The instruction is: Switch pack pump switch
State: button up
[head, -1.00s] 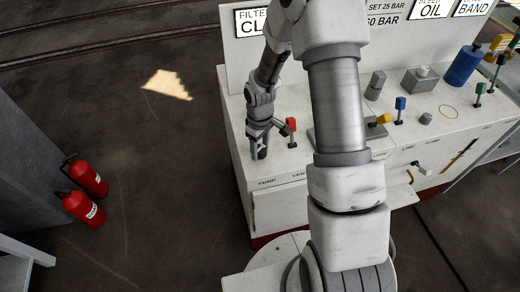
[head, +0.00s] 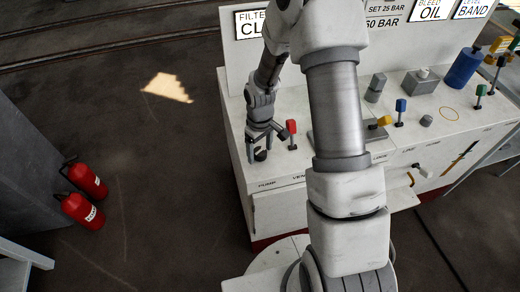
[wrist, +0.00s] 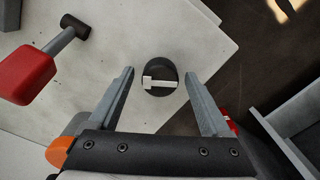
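The pump switch (wrist: 163,84) is a dark round knob with a pale bar across its face, on the white panel top above the "PUMP" label. In the wrist view it lies between and a little beyond my fingertips. In the head view it shows as a small dark knob (head: 260,155) just below my gripper (head: 267,142). My gripper (wrist: 160,73) is open, with its two grey fingers apart and nothing between them. The fingers appear above the knob; I see no contact.
A red-handled lever (head: 292,134) stands right of my gripper, close to it; it also shows at left in the wrist view (wrist: 27,72). Further right are a yellow lever (head: 380,122) and a blue lever (head: 400,110). The panel's edge is near the knob.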

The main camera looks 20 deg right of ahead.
aim_at(260, 151)
notch_tip(260, 151, up, 17)
jog(key=p, duration=0.2)
jog(key=shift+r, duration=0.2)
dwell(0.4)
dwell(0.3)
jog(key=s+r+m+t, duration=0.3)
jog(key=s+r, duration=0.5)
jog(key=r, duration=0.4)
jog(key=s+r+m+t, duration=0.2)
jog(key=s+r, duration=0.4)
jog(key=s, duration=0.6)
jog(key=shift+s+m+t, duration=0.25)
jog(key=shift+m+t, duration=0.05)
jog(key=shift+m, duration=0.1)
jog(key=c, duration=0.5)
jog(key=shift+a, duration=0.2)
jog(key=shift+c, duration=0.2)
